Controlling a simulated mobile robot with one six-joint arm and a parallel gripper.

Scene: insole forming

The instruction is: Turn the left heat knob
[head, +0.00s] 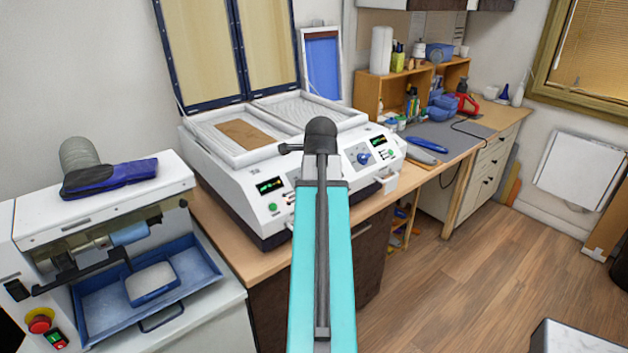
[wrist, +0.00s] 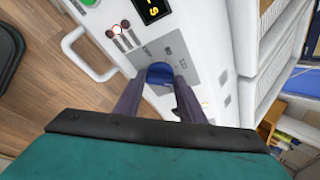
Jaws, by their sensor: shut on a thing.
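The left heat knob (wrist: 160,74) is blue and sits on a grey panel of the white heating machine (head: 236,205). In the wrist view my gripper (wrist: 158,84) has its two dark fingers on either side of this knob, shut on it. Part of the knob shows between the fingertips. In the head view my arm hides the left knob and the fingers. The right knob (head: 364,157), also blue, is in plain view on its own grey panel, with nothing touching it.
The left display (head: 270,186) is lit, with a green button (head: 273,207) below it. A white handle (wrist: 88,52) stands out from the machine's front, close to the gripped knob. A grinding unit with a blue tray (head: 190,262) stands at left.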

